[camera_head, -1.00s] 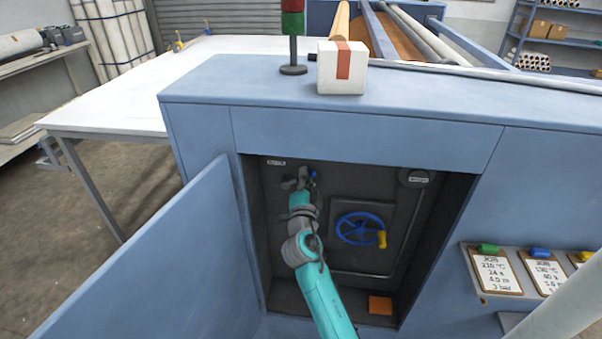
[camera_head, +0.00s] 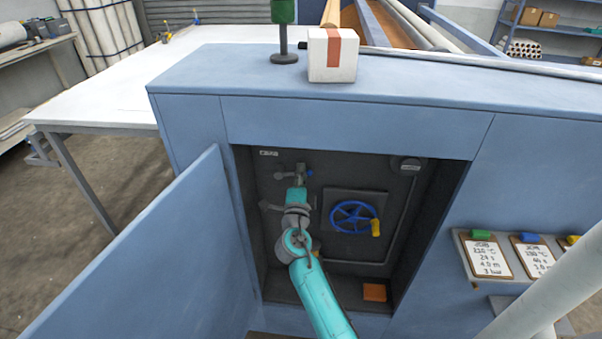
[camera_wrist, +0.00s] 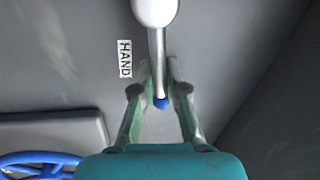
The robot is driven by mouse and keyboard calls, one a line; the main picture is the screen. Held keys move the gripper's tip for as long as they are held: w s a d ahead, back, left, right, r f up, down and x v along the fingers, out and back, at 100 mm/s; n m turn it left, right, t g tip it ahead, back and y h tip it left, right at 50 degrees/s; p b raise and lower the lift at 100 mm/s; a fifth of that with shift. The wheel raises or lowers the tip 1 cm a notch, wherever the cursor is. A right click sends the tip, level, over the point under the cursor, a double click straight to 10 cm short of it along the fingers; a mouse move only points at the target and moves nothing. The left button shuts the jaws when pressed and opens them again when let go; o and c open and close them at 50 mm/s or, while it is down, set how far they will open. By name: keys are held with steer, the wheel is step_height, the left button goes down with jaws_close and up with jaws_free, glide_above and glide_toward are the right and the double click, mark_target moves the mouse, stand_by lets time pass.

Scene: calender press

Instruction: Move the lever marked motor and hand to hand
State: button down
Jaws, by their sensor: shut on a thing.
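The lever (camera_wrist: 156,45) is a grey rod hanging from a pale round hub (camera_wrist: 155,8), with a blue tip (camera_wrist: 160,102), in the wrist view. A white label reading HAND (camera_wrist: 124,58) is on the panel just left of the rod. My gripper (camera_wrist: 160,80) is shut on the lever's lower end, one finger on each side, with the blue tip showing between them. In the head view my gripper (camera_head: 299,176) is inside the open cabinet, upper left, and the blue tip (camera_head: 309,173) shows at its right. No MOTOR label is readable.
A blue handwheel (camera_head: 353,217) with a yellow grip is right of my arm. The open cabinet door (camera_head: 150,260) stands at the left. An orange block (camera_head: 374,292) lies on the cabinet floor. A taped box (camera_head: 332,55) stands on top.

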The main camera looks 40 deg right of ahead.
steer(key=shift+f, duration=0.15)
steer(key=c, duration=1.2)
jaws_free()
steer(key=v, duration=1.2)
